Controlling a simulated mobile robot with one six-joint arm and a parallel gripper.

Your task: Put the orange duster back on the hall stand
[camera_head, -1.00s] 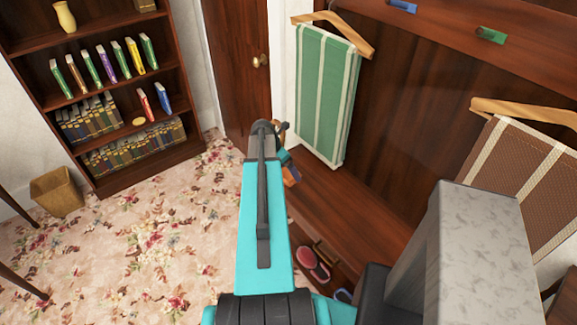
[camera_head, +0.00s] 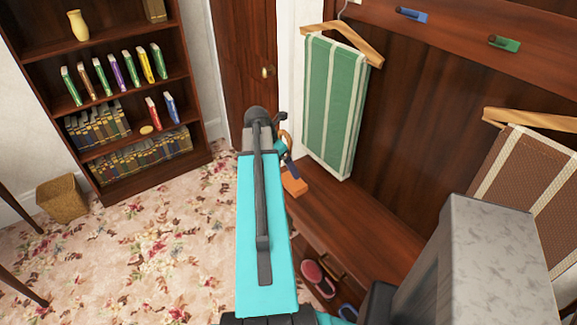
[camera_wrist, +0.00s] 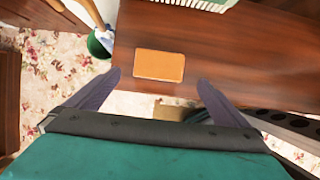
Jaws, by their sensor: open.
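The orange duster (camera_head: 294,182) shows in the head view as an orange block on the wooden seat of the hall stand (camera_head: 375,235), just right of my arm. In the wrist view the duster (camera_wrist: 159,66) lies flat on the brown wood, near the seat's front edge. My gripper (camera_wrist: 160,77) is open and empty. Its fingertips appear on either side of the duster's near edge, apart from it. The height between them is hard to judge. In the head view my arm hides most of the gripper.
A green striped cloth (camera_head: 333,105) and a brown woven one (camera_head: 530,190) hang on hangers from the stand. Shoes (camera_head: 315,275) sit below the seat. A green container (camera_wrist: 98,45) stands beside the seat. A bookcase (camera_head: 195,110) and wastebasket (camera_head: 62,198) are at left.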

